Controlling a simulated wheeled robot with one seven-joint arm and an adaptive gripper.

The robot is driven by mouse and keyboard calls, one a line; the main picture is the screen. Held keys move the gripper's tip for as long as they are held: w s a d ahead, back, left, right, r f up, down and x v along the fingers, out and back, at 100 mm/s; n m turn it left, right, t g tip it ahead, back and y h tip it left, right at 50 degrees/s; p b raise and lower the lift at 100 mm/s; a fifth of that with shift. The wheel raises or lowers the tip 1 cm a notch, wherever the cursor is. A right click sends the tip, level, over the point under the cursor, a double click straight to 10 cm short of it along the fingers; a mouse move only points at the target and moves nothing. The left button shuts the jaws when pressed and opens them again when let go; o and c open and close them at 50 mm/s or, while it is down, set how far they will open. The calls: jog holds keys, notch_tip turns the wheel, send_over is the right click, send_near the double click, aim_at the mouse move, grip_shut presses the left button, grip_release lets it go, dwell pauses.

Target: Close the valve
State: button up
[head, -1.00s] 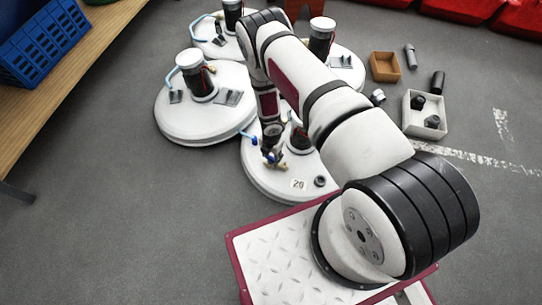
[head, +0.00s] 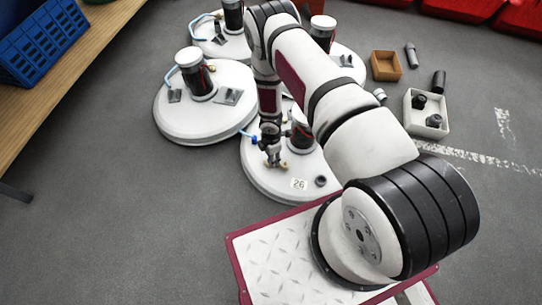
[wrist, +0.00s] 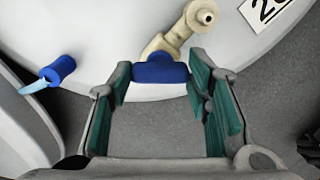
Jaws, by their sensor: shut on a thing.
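The valve has a pale brass body (wrist: 180,32) and a blue handle (wrist: 160,72), on the side of the nearest white round tank (head: 262,183). In the wrist view the handle lies crosswise between the teal pads of my gripper (wrist: 166,82). The fingers are spread about as wide as the handle and shut on its two ends. In the head view my gripper (head: 272,160) points down at the tank's top left part and hides most of the valve.
A blue hose end (wrist: 58,70) sticks out left of the valve. Other white tanks (head: 205,110) stand behind. A brown box (head: 386,66) and a white box (head: 426,122) with dark parts lie at right. A wooden bench (head: 80,60) is at left. Grey floor is open around.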

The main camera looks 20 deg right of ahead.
jog(key=m, duration=0.3)
jog(key=shift+m+b, duration=0.3)
jog(key=shift+b, duration=0.05)
jog(key=m, duration=0.4)
jog(key=shift+b, duration=0.3)
jog(key=shift+m, duration=0.3)
jog(key=o, duration=1.2)
jog(key=shift+c, duration=0.2)
notch_tip(320, 180, up, 12)
